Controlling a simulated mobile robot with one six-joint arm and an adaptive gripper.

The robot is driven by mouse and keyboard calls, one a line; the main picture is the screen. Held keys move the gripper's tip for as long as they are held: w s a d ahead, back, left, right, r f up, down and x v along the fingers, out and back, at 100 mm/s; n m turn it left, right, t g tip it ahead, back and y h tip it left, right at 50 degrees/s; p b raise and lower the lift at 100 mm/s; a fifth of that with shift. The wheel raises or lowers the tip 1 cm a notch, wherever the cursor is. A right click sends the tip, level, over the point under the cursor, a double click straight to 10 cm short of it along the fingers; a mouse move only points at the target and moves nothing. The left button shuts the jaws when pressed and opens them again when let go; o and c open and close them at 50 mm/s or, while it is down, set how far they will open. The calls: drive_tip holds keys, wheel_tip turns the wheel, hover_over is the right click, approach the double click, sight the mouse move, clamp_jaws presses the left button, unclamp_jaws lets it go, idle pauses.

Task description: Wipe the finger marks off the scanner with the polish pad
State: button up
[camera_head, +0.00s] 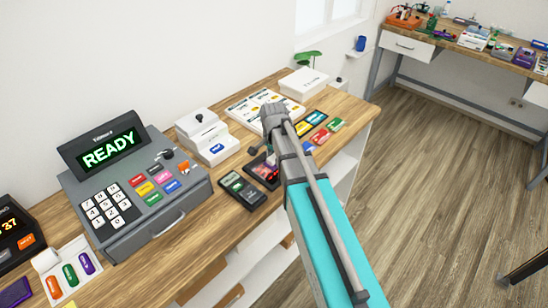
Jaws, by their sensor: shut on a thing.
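My gripper (257,151) shows only as a small dark part beside the end of my teal and grey arm, low over the wooden counter. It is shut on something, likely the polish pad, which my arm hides. Just below it lies a dark flat device with a colourful pink and orange screen (264,172), partly covered by my arm. It may be the scanner. Left of it lies a dark handheld device with a small green screen (242,188). I cannot tell for sure which is the scanner, and no finger marks can be made out.
On the counter (215,258) a grey register reading READY (138,185) stands left, with a white boxy device (207,137) beside it. Printed sheets (245,108), a white box (304,82) and coloured cards (320,135) lie beyond. A cluttered bench (405,45) stands far right.

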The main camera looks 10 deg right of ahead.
sight(261, 175)
drive_tip(key=shift+s+a, duration=0.1)
drive_tip(key=shift+s+a+f, duration=0.15)
drive_tip(key=shift+s+a, duration=0.8)
drive_tip(key=shift+a, duration=0.3)
drive_tip(key=shift+s+a, duration=0.45)
drive_tip(key=shift+a, duration=0.25)
drive_tip(key=shift+s+a, duration=0.45)
drive_tip(key=shift+a, duration=0.2)
drive_tip(key=shift+s, duration=0.1)
drive_tip(key=shift+d, duration=0.1)
